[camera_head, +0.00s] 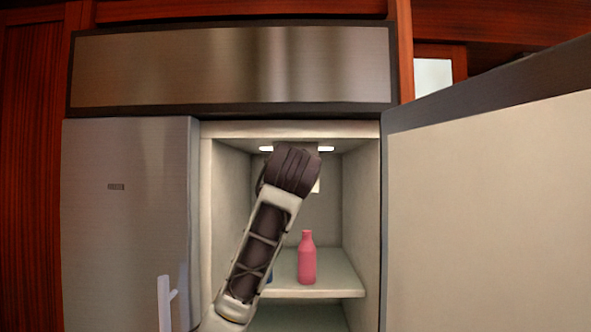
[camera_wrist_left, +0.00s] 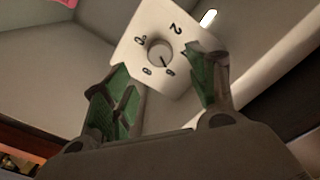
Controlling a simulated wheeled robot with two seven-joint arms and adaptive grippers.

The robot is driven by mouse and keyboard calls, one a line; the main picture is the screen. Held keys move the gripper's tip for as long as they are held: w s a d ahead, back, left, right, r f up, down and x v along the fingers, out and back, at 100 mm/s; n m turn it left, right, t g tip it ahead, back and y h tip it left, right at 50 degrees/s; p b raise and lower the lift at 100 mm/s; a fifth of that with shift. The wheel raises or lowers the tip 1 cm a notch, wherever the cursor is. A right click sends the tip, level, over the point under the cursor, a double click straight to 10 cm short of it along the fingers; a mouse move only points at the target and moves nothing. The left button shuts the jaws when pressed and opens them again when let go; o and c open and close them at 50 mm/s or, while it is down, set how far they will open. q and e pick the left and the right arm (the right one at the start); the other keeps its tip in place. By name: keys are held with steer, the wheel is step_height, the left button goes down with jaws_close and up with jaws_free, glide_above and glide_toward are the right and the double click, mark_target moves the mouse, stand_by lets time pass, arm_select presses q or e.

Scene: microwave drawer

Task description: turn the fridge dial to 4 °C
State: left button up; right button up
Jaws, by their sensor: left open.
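The fridge dial (camera_wrist_left: 160,52) is a round pale knob on a white plate with dark numbers around it. A dark mark on the knob points to the lower right of the wrist picture, near a number that looks like 6. My left gripper (camera_wrist_left: 159,68) is open, with one green-padded finger on each side of the knob's near side. I cannot tell whether the fingers touch it. In the head view my left arm reaches into the open fridge and hides the dial and gripper. Only an edge of the white plate (camera_head: 317,186) shows there. My right gripper is not in view.
A pink bottle (camera_head: 307,260) stands on the fridge shelf (camera_head: 335,287), below and right of my arm. A blue thing is mostly hidden behind the arm. The open fridge door (camera_head: 490,220) fills the right side. A closed steel door (camera_head: 125,240) is at the left.

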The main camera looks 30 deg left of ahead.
arm_select(q)
steer(key=p+x, duration=0.2)
steer(key=x, duration=0.5)
stand_by(0.3)
steer(key=c, duration=1)
steer(key=shift+c, duration=0.2)
